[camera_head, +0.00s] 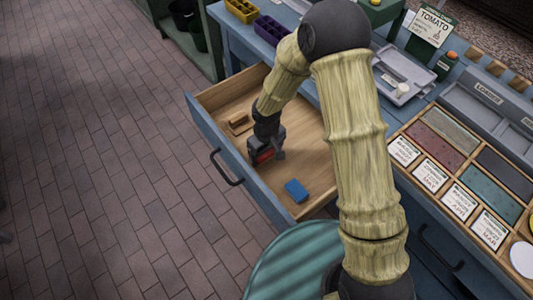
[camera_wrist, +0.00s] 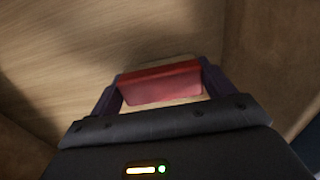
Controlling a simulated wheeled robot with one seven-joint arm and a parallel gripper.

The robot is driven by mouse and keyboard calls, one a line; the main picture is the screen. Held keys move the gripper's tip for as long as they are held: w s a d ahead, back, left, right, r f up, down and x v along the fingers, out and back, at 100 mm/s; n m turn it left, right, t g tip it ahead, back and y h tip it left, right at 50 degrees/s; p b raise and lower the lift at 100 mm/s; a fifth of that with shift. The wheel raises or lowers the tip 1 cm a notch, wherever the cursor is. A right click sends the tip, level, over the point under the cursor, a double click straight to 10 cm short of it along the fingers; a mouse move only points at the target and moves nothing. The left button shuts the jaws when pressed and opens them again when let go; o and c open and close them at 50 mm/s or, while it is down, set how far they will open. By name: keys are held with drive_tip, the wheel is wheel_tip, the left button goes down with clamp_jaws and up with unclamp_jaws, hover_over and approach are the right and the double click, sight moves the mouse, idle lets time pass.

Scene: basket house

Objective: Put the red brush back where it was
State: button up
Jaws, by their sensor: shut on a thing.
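The red brush (camera_wrist: 162,82) is between the two fingers of my gripper (camera_wrist: 160,92) in the wrist view, and the fingers are shut on it. In the head view my gripper (camera_head: 265,155) is inside the open wooden drawer (camera_head: 230,93), close to its front panel, and only a little of the red brush (camera_head: 264,155) shows below it. The wooden drawer floor lies behind the brush in the wrist view. I cannot tell whether the brush touches the floor.
A wooden brush-like block (camera_head: 238,123) lies in the drawer left of my gripper. A blue block (camera_head: 296,190) lies toward its right end. The workbench holds a sample tray (camera_head: 440,150) with cards. A green round surface (camera_head: 290,262) stands near the drawer's right end.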

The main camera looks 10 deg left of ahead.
drive_tip(key=shift+f, duration=0.45)
drive_tip(key=shift+f, duration=0.1)
drive_tip(key=o, duration=1)
drive_tip(key=shift+o, duration=0.2)
wheel_tip(320, 180, up, 12)
drive_tip(key=p, duration=0.2)
drive_tip(key=shift+d, duration=0.1)
